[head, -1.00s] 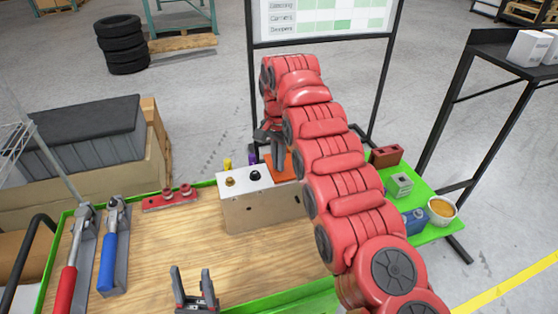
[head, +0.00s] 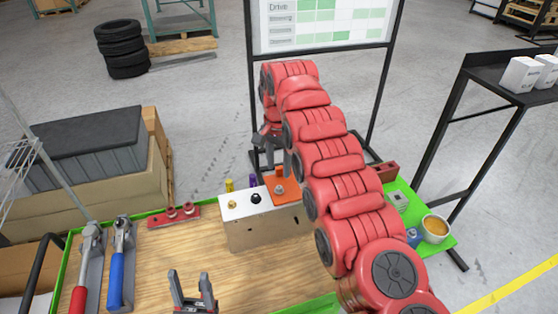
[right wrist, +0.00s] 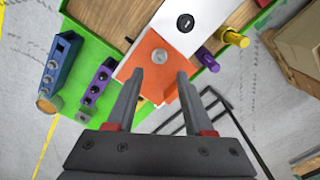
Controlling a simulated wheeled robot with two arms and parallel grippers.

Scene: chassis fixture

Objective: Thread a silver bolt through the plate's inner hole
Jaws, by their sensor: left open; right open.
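The light plate (head: 243,211) is the top of a box-like fixture on the table. It carries a brass-coloured round part (head: 232,204) and, further in, a dark round spot (head: 256,198), perhaps the inner hole; the dark spot also shows in the right wrist view (right wrist: 185,22). A silver bolt (head: 280,189) stands head up in an orange block (head: 292,186) beside the plate. My right gripper (head: 272,150) is open and empty above the orange block; in the right wrist view the bolt (right wrist: 159,57) appears between its fingertips (right wrist: 160,80), apart from them. My left gripper (head: 192,280) is open and empty at the front.
A red holder (head: 173,215) and red and blue clamp handles (head: 116,278) are at left. A blue block (right wrist: 60,62) and a bowl (head: 435,228) are at right. Bare wood lies at front left.

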